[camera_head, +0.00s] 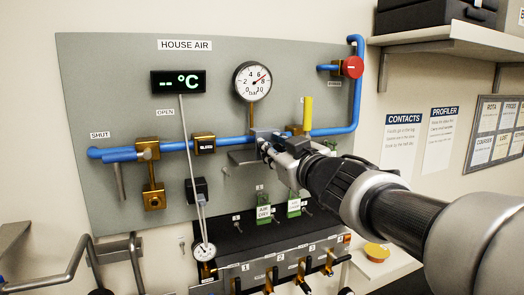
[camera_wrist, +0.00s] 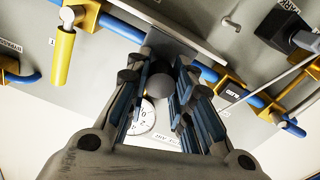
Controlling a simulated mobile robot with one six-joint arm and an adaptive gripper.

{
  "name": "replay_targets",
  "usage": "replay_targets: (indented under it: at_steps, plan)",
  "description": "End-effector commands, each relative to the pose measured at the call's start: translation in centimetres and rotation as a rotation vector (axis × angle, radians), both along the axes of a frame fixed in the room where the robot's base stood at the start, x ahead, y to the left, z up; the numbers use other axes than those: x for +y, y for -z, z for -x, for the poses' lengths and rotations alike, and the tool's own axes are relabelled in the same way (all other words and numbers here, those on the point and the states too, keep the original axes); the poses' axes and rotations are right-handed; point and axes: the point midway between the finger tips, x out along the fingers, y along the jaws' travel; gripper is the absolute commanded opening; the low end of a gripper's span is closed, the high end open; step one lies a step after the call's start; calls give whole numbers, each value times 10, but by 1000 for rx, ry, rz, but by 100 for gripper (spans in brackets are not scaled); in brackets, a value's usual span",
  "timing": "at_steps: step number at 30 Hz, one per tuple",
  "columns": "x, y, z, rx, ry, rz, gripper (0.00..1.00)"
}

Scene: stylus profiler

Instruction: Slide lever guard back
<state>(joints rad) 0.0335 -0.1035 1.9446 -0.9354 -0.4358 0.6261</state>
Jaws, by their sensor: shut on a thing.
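The lever guard looks like a grey metal plate (camera_head: 243,157) on the blue pipe of the house air panel, left of the yellow lever (camera_head: 307,113). In the wrist view the grey plate (camera_wrist: 180,28) runs across the top, with a dark round knob (camera_wrist: 160,82) below it. My gripper (camera_head: 265,140) reaches the pipe from the right and covers part of the guard. In the wrist view its fingers (camera_wrist: 160,72) lie on both sides of the knob and are shut on it. The yellow lever also shows at upper left there (camera_wrist: 63,58), apart from my fingers.
A pressure gauge (camera_head: 252,81) and a °C display (camera_head: 179,82) are above the pipe. A red knob (camera_head: 352,67) is at upper right. Left of my gripper are a brass block (camera_head: 204,143) and a brass valve (camera_head: 148,149). A row of small valves (camera_head: 275,278) stands below.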

Motion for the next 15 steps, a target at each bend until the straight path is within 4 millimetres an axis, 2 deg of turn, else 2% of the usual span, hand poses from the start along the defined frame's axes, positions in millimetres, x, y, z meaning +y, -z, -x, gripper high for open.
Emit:
replay_targets:
  at_steps: [1, 6, 15]
  plan:
    - [15, 1, 5, -6, -9, 0, 0]
    - [35, 1, 12, -4, -4, 2, 0]
    - [38, -1, 13, -2, -4, -1, 0]
